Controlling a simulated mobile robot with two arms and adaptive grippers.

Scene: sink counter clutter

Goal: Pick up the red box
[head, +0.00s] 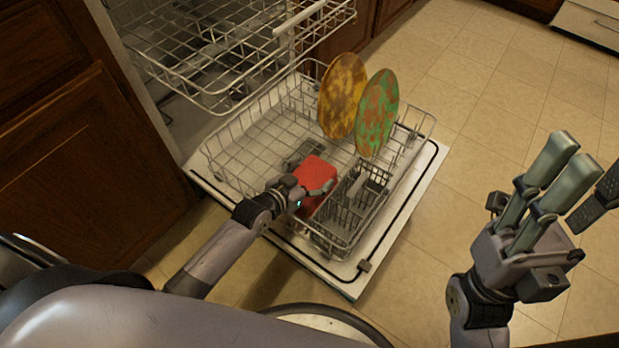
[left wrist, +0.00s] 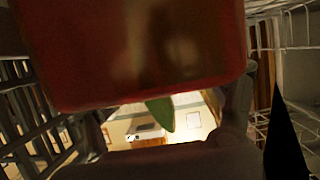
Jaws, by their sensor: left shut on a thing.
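The red box (head: 316,172) is in the lower dishwasher rack, beside the grey cutlery basket. My left gripper (head: 308,192) is shut on it, with fingers along its near side. In the left wrist view the red box (left wrist: 135,50) fills the upper middle, close to the camera, with a gripper finger (left wrist: 236,98) at its right. I cannot tell whether the box touches the rack floor. My right gripper (head: 572,190) is in the head view at the right, held over the floor, its fingers apart and empty.
The lower rack (head: 232,158) rests on the open dishwasher door (head: 418,180). A yellow-brown plate (head: 341,95) and a green-orange plate (head: 376,115) stand upright behind the box. The cutlery basket (head: 345,215) is at its right. The upper rack (head: 215,45) hangs beyond. Tiled floor at right is clear.

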